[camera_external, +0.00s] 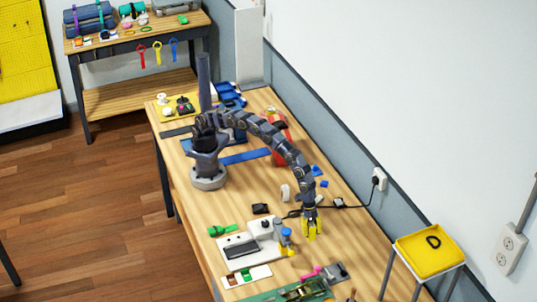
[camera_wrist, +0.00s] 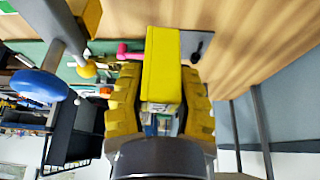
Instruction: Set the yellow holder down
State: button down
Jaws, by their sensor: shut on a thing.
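The yellow holder (camera_wrist: 160,66) is a bright yellow, box-like piece in the middle of the wrist view. It sits between the two yellow-padded fingers of my gripper (camera_wrist: 160,105), which is shut on it. In the external view my gripper (camera_external: 310,228) points down near the front right of the wooden table (camera_external: 262,199). There the holder cannot be told apart from the yellow fingers. Whether its lower end touches the table is not clear.
Left of my gripper stands a white base (camera_external: 240,246) with a post and a blue-topped knob (camera_external: 286,233). A pink piece (camera_external: 312,273) and a green board (camera_external: 300,291) lie nearer the front. A yellow tray (camera_external: 428,255) stands off the table to the right. A black cable runs behind my gripper.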

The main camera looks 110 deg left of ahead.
jog(key=s+a+r+n+y, duration=0.1)
jog(key=s+a+n, duration=0.1)
jog(key=a, duration=0.5)
jog(key=s+a+r+n+t, duration=0.1)
jog(key=s+a+n, duration=0.1)
jog(key=a, duration=0.6)
jog(key=s+a+r+n+y, duration=0.1)
jog(key=s+a+r, duration=0.15)
jog(key=a, duration=0.45)
jog(key=shift+n, duration=0.3)
jog(key=w+f, duration=0.3)
jog(key=w, duration=0.1)
jog(key=w+f, duration=0.3)
jog(key=w, duration=0.1)
jog(key=w+f, duration=0.4)
jog(key=w, duration=0.1)
jog(key=shift+w+d+f, duration=0.1)
jog(key=shift+d, duration=0.1)
jog(key=shift+w+f, duration=0.15)
jog(key=shift+f, duration=0.15)
jog(key=shift+w+f, duration=0.1)
jog(key=shift+f, duration=1.45)
jog(key=shift+f, duration=0.1)
jog(key=c, duration=0.8)
grip_release()
jog(key=shift+c, duration=0.2)
